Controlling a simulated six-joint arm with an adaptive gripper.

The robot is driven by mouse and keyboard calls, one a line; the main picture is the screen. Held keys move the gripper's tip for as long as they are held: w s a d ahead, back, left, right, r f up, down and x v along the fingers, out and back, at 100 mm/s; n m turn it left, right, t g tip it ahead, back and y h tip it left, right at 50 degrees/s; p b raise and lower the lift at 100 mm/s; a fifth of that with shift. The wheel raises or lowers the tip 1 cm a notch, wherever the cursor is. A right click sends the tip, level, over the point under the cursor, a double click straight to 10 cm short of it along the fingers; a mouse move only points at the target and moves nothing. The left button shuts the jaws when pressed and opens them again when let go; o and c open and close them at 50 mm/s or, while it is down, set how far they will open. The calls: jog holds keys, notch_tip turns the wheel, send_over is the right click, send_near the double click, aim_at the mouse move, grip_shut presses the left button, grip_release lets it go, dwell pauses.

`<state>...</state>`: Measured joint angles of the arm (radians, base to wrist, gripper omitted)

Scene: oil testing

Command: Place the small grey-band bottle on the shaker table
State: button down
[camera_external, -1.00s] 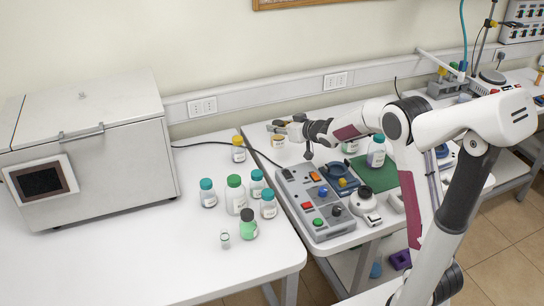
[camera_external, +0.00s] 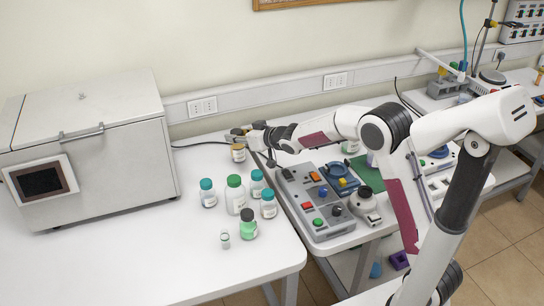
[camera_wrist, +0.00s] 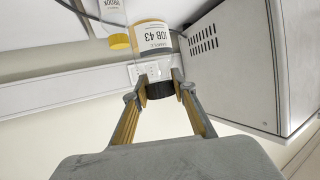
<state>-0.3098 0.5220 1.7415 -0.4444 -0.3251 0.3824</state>
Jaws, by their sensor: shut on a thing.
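My gripper (camera_external: 237,138) is over the back of the left table. In the wrist view my gripper (camera_wrist: 160,93) is shut on the black cap of a bottle (camera_wrist: 154,38) with amber contents and a white label reading "JOB 43". This held bottle (camera_external: 238,156) hangs below the fingers in the external view; I cannot tell whether its base touches the table. I cannot tell for sure which device is the shaker table.
Several green- and teal-capped bottles (camera_external: 236,194) stand in front of my gripper. A big white box (camera_external: 80,140) is to the left. A grey control panel (camera_external: 312,205) and a blue device (camera_external: 339,178) sit on the right table. The left table's front left is clear.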

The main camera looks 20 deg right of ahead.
aim_at(243, 151)
jog(key=shift+f, duration=3.1)
jog(key=shift+f, duration=0.1)
jog(key=shift+f, duration=1.8)
jog(key=c, duration=1.7)
grip_release()
jog(key=shift+f, duration=0.15)
jog(key=shift+r, duration=0.2)
